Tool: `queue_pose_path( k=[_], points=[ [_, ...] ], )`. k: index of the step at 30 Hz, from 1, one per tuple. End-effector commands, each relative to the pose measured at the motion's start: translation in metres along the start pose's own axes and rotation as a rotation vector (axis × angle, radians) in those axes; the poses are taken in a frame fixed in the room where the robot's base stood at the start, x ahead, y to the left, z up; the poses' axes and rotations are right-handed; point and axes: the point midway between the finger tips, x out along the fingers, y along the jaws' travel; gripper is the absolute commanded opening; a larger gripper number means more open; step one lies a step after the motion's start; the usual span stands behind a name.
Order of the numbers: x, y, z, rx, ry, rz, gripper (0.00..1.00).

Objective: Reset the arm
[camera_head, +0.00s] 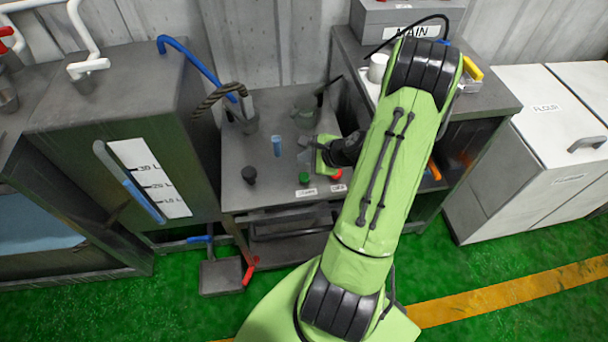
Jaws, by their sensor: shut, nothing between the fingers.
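My green arm with black joints reaches up from the bottom of the head view and bends over at the top right. Its wrist comes back down to the left, over the grey metal worktable (234,188). My gripper (305,155) is at the wrist's left end, above the right half of that table. It is small in the picture, shut, and holds nothing I can see. A green button (304,178) and a red button (337,175) sit near the table's front, just below the gripper. A blue upright piece (276,146) stands to its left.
A black knob (249,175) is on the table's left. A tall grey tank (90,125) with a level scale stands left. A bench with a white cup (378,67) and a MAIN box (405,16) is behind my arm. White flour bins (530,130) stand right. Green floor lies in front.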

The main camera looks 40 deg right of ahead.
Motion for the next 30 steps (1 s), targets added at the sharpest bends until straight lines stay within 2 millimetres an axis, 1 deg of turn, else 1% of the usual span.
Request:
queue_pose_path(
  k=[11,13,14,17,18,20,21,23,24,26,27,29,30],
  points=[
    [0.0,0.0,0.001,-0.004,0.0,0.001,0.0],
    [-0.004,-0.003,0.012,-0.063,-0.002,0.018,0.0],
    [-0.007,-0.004,0.023,-0.119,-0.005,0.036,0.0],
    [-0.03,-0.009,0.081,-0.438,-0.013,0.13,0.0],
    [-0.043,-0.007,0.107,-0.599,-0.016,0.177,0.0],
    [-0.066,-0.003,0.144,-0.833,-0.019,0.242,0.0],
    [-0.083,0.001,0.166,-0.982,-0.02,0.277,0.0],
    [-0.11,0.009,0.196,-1.195,-0.021,0.323,0.0],
    [-0.129,0.014,0.213,-1.33,-0.02,0.348,0.0],
    [-0.16,0.024,0.236,-1.524,-0.02,0.376,0.0],
    [-0.181,0.03,0.249,-1.646,-0.021,0.389,0.0],
    [-0.213,0.041,0.264,-1.816,-0.023,0.399,0.0],
    [-0.233,0.048,0.271,-1.916,-0.027,0.401,0.0]
  ],
)
